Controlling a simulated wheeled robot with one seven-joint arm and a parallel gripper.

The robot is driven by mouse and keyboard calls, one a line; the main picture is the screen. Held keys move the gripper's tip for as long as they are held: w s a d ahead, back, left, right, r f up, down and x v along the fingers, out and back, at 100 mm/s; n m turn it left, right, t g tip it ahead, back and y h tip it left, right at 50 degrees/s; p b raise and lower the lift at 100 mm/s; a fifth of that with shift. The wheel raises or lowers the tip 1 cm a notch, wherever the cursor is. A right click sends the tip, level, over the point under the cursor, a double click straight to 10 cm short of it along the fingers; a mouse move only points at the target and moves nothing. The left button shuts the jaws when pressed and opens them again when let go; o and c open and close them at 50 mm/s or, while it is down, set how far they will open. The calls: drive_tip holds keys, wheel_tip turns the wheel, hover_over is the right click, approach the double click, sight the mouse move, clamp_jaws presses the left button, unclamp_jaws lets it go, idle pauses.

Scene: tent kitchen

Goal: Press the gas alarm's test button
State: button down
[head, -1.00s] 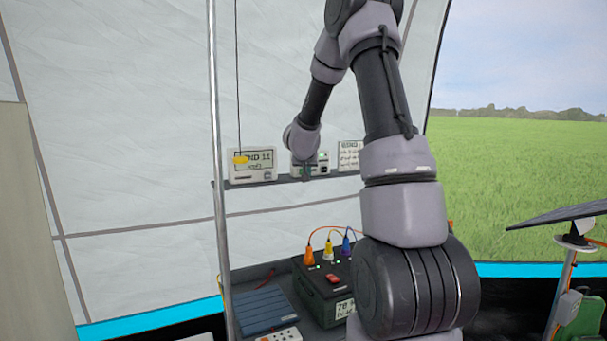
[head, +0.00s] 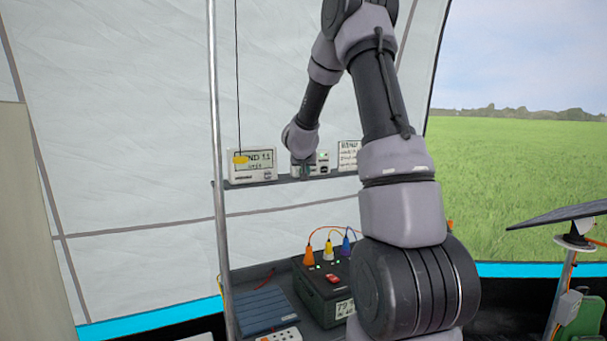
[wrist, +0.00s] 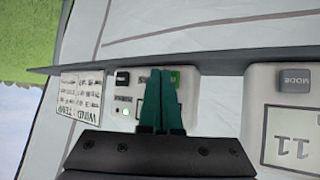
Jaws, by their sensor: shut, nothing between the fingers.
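The gas alarm seems to be the small white box (head: 323,164) on the shelf, with a green light at its upper right. It also shows in the wrist view (wrist: 192,98), turned upside down, with a black button (wrist: 122,78), a small lit green lamp (wrist: 124,112) and a green patch at the fingertips. My gripper (wrist: 157,72) is shut and empty, its two green fingers together in front of the box's face. They hide its middle, so contact cannot be told. In the head view my gripper (head: 305,170) covers the box's left part.
A wind display (head: 252,166) stands left on the same shelf (head: 275,183); a printed card (head: 349,156) stands right. Below is a black power box (head: 318,300) with coloured plugs.

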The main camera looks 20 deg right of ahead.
drive_tip(key=shift+w, duration=0.4)
drive_tip(key=shift+s, duration=0.2)
idle(0.5)
drive_tip(key=shift+s, duration=0.7)
drive_tip(key=s, duration=0.5)
drive_tip(key=shift+d, duration=0.1)
drive_tip(key=shift+r, duration=0.1)
idle(0.6)
